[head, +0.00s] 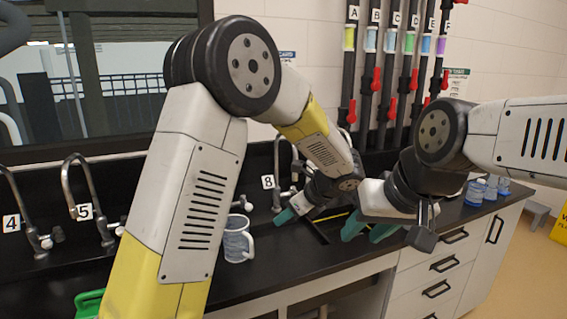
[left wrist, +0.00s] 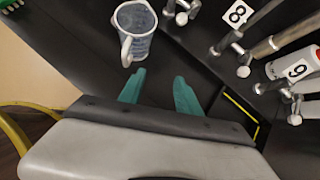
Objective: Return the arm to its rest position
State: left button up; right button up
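My left gripper (head: 293,209) is over the black counter, its teal fingers pointing left toward a blue-grey mug (head: 238,239). In the left wrist view its fingers (left wrist: 158,90) are apart with nothing between them. The mug (left wrist: 137,32) stands just beyond the fingertips in that view, its handle toward them, with no contact visible. My left arm is raised and bent across the middle of the head view. My right gripper (head: 369,229) is above the counter's front edge, its teal fingers spread apart and empty.
Numbered taps line the back, with labels 4 (head: 11,223), 5 (head: 85,211) and 8 (head: 268,182). Lettered pipes with red valves (head: 376,79) are on the wall. Blue containers (head: 475,193) stand at the right end. A green item (head: 89,303) lies lower left.

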pick_arm(q)
jog(key=s+a+r+n+g+h, duration=0.1)
jog(key=s+a+r+n+h, duration=0.1)
jog(key=s+a+r+n, duration=0.3)
jog(key=s+a+r+n+g+h, duration=0.1)
jog(key=s+a+r+n+h, duration=0.15)
jog(key=s+a+n, duration=0.5)
jog(key=s+a+r+n+t+h, duration=0.1)
jog(key=s+r+n+h, duration=0.1)
jog(key=s+n, duration=0.4)
jog(key=s+a+r+n+t+h, duration=0.1)
jog(key=s+r+n+h, duration=0.1)
jog(key=s+n, duration=0.4)
jog(key=shift+a+r+n, duration=0.2)
jog(key=shift+a+n, duration=0.15)
jog(key=shift+s, duration=0.1)
